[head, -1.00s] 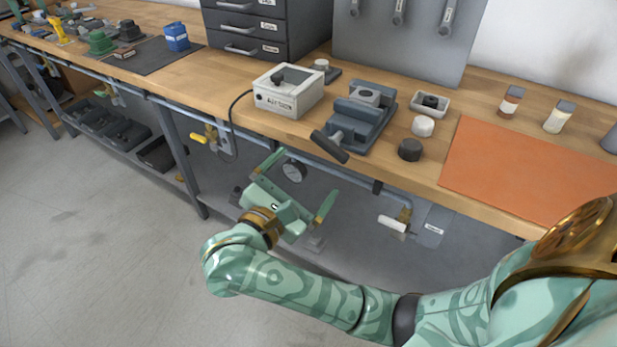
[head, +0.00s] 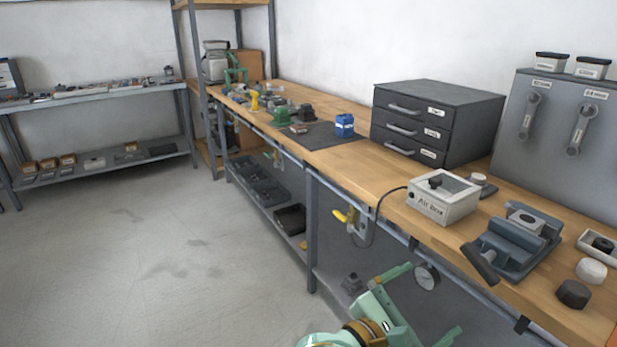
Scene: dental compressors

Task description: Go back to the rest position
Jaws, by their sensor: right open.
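My right gripper (head: 424,306) shows at the bottom of the head view, in front of the workbench's (head: 352,172) front edge. It is green, with its two fingers spread wide and nothing between them. Part of its wrist shows below; the rest of the right arm is out of the picture. My left gripper is not in view.
On the bench stand a grey vise (head: 512,245), a white air box (head: 443,197), a drawer cabinet (head: 436,120) and a blue container (head: 344,125). A black puck (head: 573,293) sits near the front edge. The floor (head: 180,250) at left is clear.

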